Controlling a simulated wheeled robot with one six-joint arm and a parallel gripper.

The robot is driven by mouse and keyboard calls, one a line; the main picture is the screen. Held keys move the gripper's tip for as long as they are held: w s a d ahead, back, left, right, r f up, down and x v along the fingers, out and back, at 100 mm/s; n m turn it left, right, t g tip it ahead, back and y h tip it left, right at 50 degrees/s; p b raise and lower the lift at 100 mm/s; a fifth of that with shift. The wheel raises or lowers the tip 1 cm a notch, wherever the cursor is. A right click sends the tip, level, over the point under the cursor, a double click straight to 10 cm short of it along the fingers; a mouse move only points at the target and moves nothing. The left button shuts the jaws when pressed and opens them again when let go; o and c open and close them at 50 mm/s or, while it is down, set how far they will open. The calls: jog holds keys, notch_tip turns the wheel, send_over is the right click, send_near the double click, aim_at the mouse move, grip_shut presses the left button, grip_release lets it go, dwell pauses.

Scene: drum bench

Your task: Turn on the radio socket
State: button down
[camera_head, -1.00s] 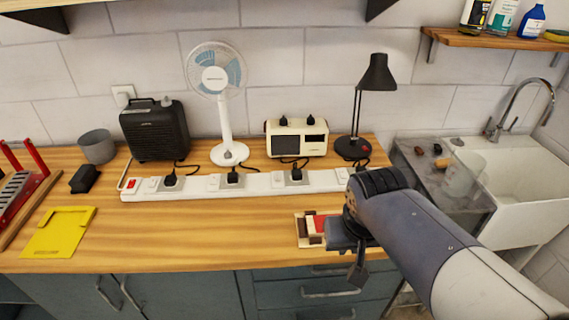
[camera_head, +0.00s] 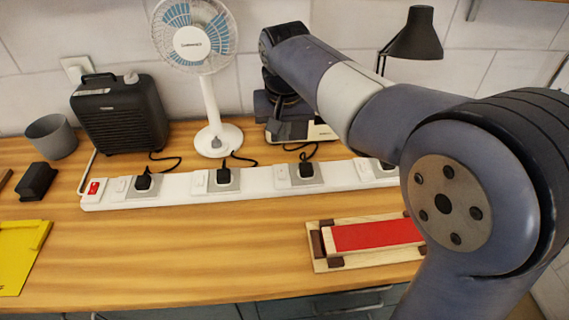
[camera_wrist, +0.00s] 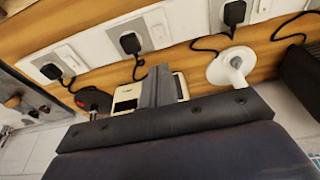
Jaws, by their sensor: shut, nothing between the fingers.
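The white power strip (camera_head: 255,184) lies along the bench with several black plugs in it. The radio plug (camera_head: 306,168) sits in the third socket from the left, with a small white switch (camera_head: 281,174) to its left. In the wrist view the radio plug (camera_wrist: 130,43) and its switch (camera_wrist: 157,28) also show; the switch position is too small to tell. My gripper (camera_head: 288,130) is shut and empty behind the strip, in front of the cream radio (camera_head: 322,132), which it mostly hides. In the wrist view the shut fingers (camera_wrist: 158,82) overlap the radio (camera_wrist: 128,97).
A white fan (camera_head: 210,100) stands just left of my gripper, a black heater (camera_head: 118,115) further left. A black lamp (camera_head: 415,38) is behind my arm. A wooden block with a red top (camera_head: 375,235) lies in front of the strip. The red strip switch (camera_head: 95,188) is at the left end.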

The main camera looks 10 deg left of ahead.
aim_at(282, 176)
jog(key=x, duration=0.8)
jog(key=s+p+x, duration=0.1)
jog(key=x, duration=0.3)
jog(key=shift+d+f, duration=0.2)
jog(key=shift+f, duration=0.3)
jog(key=shift+s+f, duration=0.1)
jog(key=shift+f, duration=0.5)
jog(key=shift+f+b, duration=0.25)
jog(key=shift+b, duration=0.05)
jog(key=shift+s, duration=0.1)
jog(key=shift+r, duration=0.1)
jog(key=shift+w+a+r+p, duration=0.2)
jog(key=shift+w+p, duration=0.25)
jog(key=shift+w, duration=0.3)
